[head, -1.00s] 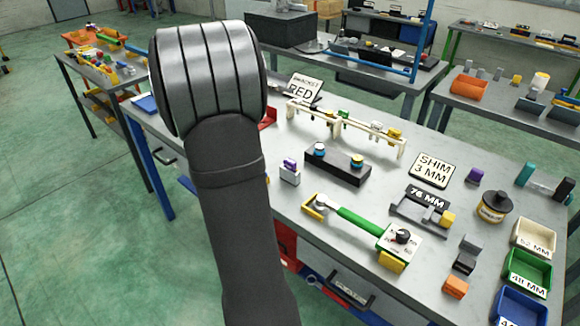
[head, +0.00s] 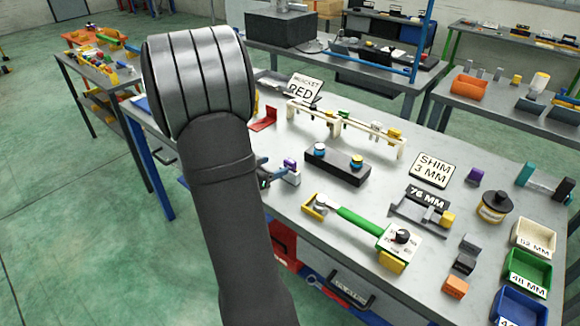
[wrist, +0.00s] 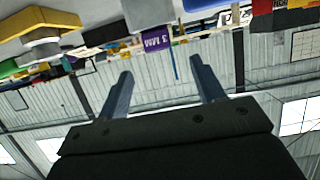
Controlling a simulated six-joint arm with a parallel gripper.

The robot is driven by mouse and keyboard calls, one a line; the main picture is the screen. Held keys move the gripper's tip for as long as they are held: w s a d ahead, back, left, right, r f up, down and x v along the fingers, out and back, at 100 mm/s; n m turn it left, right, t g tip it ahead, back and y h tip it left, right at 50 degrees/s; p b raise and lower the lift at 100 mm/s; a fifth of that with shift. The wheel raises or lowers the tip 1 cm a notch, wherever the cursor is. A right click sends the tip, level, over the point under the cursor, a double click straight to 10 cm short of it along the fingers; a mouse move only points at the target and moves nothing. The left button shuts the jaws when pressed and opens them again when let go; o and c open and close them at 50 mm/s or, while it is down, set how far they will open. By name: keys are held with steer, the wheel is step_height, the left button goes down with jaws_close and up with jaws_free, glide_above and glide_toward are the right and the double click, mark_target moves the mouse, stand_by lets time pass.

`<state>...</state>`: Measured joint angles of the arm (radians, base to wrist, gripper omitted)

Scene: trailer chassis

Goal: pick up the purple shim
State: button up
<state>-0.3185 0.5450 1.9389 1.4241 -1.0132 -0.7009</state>
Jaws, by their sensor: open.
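A small purple shim (head: 290,164) stands upright in a pale grey block on the bench in the head view. In the wrist view, which looks upside down, a purple piece marked 3 MM (wrist: 156,38) shows beyond the fingertips, roughly between them. My gripper (head: 268,174) shows partly from behind my forearm, just left of the pale block. Its two fingers (wrist: 162,72) are apart with nothing between them. In the head view I cannot tell whether a finger touches the block.
A black box with buttons (head: 337,164) is right of the shim. A green-handled clamp (head: 358,222) lies in front. A red bracket (head: 264,120) lies behind.

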mark_target(288, 164)
steer(key=x, duration=0.9)
steer(key=shift+s+f, duration=0.15)
steer(key=shift+f, duration=0.1)
steer(key=c, duration=1.1)
